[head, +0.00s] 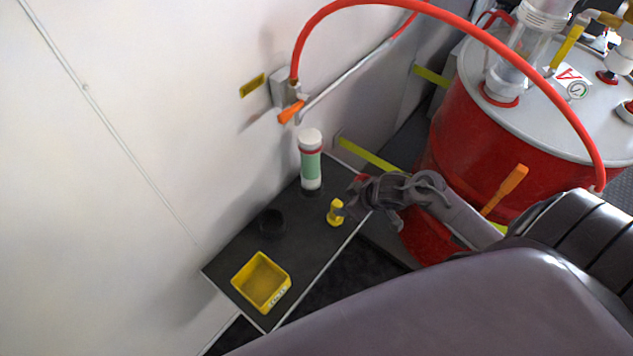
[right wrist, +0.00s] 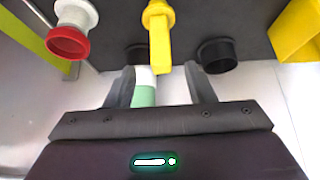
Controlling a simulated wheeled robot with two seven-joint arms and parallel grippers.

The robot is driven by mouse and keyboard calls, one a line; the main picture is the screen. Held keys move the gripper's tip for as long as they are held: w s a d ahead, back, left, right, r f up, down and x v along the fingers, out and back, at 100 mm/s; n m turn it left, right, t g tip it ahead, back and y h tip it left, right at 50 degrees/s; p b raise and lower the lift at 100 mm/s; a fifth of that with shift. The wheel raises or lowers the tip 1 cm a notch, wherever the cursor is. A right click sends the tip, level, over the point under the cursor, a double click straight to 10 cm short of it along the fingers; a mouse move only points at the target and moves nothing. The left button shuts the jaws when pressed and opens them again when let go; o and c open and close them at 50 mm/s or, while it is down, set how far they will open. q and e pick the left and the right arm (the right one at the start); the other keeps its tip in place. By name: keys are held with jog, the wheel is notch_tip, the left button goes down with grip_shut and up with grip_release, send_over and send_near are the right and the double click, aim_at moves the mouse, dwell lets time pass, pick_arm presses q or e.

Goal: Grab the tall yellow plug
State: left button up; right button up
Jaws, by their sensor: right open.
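The tall yellow plug (head: 336,213) stands on the dark shelf, near its right edge. In the right wrist view the yellow plug (right wrist: 158,32) has a round collar and a long flat shank. My right gripper (head: 350,199) is at the plug's right side in the head view. In the right wrist view the right gripper (right wrist: 160,88) is open, with a finger to each side of the line of the plug's shank. I see no grip on the plug. My left gripper is not in view.
A green and white bottle (head: 311,160) stands behind the plug. A black cup (head: 272,223) and a yellow bin (head: 262,283) share the shelf (head: 304,243). A red drum (head: 460,130) stands right. A white and red fitting (right wrist: 72,30) shows in the wrist view.

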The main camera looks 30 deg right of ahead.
aim_at(341, 205)
jog(key=shift+w+a+f, duration=0.1)
jog(key=shift+w+a, duration=0.05)
jog(key=shift+w, duration=0.1)
jog(key=x, duration=0.2)
jog(key=shift+w+f, duration=0.1)
jog(key=shift+f, duration=0.25)
jog(key=x, duration=0.3)
jog(key=shift+w+a+f, duration=0.15)
jog(key=shift+w+f, duration=0.05)
jog(key=shift+f, duration=0.05)
jog(key=shift+w+a+f, duration=0.1)
jog(key=shift+w+f, duration=0.1)
jog(key=shift+f, duration=0.15)
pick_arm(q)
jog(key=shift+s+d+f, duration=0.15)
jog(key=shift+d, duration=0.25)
pick_arm(e)
jog(key=c, duration=1.1)
jog(key=shift+o, duration=0.2)
jog(key=shift+r, duration=0.1)
